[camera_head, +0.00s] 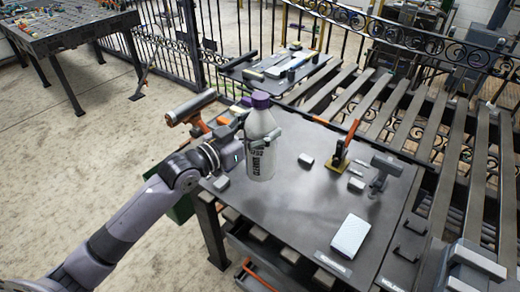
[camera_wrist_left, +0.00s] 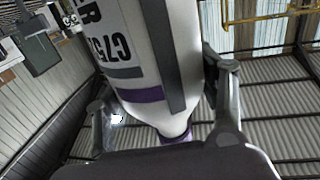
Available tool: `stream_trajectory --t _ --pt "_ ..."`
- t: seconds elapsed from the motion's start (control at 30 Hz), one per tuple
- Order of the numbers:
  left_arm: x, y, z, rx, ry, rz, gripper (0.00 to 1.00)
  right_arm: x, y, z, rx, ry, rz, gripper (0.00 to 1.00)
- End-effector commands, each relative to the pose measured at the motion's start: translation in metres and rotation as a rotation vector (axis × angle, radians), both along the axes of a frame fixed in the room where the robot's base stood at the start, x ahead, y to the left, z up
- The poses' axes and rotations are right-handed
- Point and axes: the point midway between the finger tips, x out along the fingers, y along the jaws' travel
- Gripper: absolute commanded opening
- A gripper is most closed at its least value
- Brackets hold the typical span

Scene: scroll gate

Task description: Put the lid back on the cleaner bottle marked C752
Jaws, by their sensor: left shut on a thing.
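A white cleaner bottle (camera_head: 262,150) with dark lettering stands upright at the left part of the dark workbench (camera_head: 300,225). I cannot tell whether its base touches the bench. A purple lid (camera_head: 261,99) shows at its top. My right gripper is not in view.
An orange-handled tool (camera_head: 343,148), a grey tool (camera_head: 382,172), a white box (camera_head: 350,235) and small blocks (camera_head: 305,161) are on the workbench. An orange and grey tool (camera_head: 192,110) is left of the bottle. Slatted metalwork and a scroll fence (camera_head: 440,45) stand behind.

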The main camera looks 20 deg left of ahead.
Motion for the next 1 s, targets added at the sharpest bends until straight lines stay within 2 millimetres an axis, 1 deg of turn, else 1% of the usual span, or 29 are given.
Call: stream_trajectory --t 0.03,0.13,0.27,0.57,0.8,0.9,1.0 --pt "0.0 0.001 -0.009 -0.002 0.001 0.001 0.0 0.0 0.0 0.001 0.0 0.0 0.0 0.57" --pt "0.0 0.0 -0.023 -0.001 -0.002 0.001 0.0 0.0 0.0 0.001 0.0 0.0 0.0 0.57" --pt "0.001 0.0 -0.03 0.0 -0.006 0.0 0.0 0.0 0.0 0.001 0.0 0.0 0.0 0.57" --pt "0.001 0.0 -0.032 -0.001 -0.005 0.0 0.0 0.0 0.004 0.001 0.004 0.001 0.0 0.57" --pt "0.001 0.001 -0.065 0.0 -0.002 0.001 0.0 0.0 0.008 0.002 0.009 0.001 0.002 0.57" --pt "0.0 0.0 -0.072 -0.001 -0.005 0.0 0.0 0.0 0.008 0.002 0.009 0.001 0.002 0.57" --pt "0.0 0.0 -0.073 -0.001 -0.006 0.001 0.0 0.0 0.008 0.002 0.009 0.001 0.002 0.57"
